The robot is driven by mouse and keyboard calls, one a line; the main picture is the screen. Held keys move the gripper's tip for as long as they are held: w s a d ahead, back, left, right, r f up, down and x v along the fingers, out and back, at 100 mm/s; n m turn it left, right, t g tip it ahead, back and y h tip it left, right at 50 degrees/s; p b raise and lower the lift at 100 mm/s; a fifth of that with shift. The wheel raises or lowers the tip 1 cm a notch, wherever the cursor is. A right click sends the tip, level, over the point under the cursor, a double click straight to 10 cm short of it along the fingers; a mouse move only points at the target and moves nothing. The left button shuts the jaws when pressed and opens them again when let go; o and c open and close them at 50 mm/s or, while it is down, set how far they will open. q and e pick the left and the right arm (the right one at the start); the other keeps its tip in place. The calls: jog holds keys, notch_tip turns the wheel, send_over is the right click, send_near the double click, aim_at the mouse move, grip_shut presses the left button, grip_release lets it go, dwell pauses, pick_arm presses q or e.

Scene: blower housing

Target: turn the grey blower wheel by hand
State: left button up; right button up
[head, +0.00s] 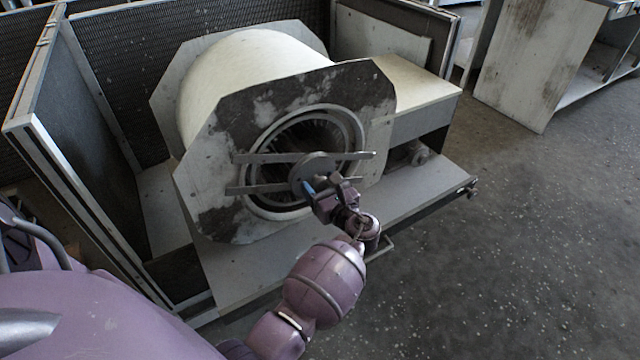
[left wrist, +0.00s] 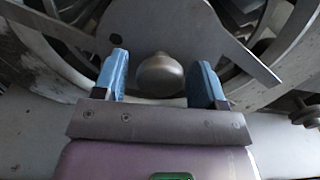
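The grey blower wheel (head: 290,150) sits inside the round opening of the blower housing (head: 245,75); its dark vanes show behind the ring. Two flat bars (head: 265,158) cross the opening and meet at a round grey hub plate (head: 317,165). In the left wrist view, a rounded metal knob (left wrist: 160,75) stands in front of the hub plate (left wrist: 200,35). My left gripper (head: 320,183) is at the hub and hides its lower part. In the left wrist view its two blue fingers (left wrist: 160,80) are open, one on each side of the knob, with small gaps visible. My right gripper is not in view.
The housing stands in an open cabinet with a metal side panel (head: 75,165) at left. A ledge (head: 420,200) runs below the opening. A white cabinet (head: 535,65) stands at upper right. The speckled floor (head: 510,270) at lower right is clear.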

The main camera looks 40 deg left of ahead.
pick_arm(q)
jog(key=c, duration=1.1)
jog(key=shift+r+m+p, duration=0.4)
jog(key=shift+p, duration=0.25)
jog(key=shift+w+r+m+p, duration=0.15)
jog(key=shift+m+p, duration=0.15)
jog(key=shift+p, duration=0.15)
jog(key=shift+m+p, duration=0.65)
jog(key=shift+m, duration=0.05)
jog(key=shift+m+p, duration=0.55)
jog(key=shift+m, duration=0.15)
jog(key=shift+s+f+m, duration=0.2)
jog(key=shift+f+m, duration=0.2)
jog(key=shift+f, duration=0.1)
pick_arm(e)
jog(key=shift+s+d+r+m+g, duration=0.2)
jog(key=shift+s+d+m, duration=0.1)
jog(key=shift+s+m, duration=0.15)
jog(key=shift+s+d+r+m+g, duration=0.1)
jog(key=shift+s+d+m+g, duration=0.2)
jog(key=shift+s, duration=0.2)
pick_arm(q)
jog(key=o, duration=1.2)
jog(key=shift+o, duration=0.2)
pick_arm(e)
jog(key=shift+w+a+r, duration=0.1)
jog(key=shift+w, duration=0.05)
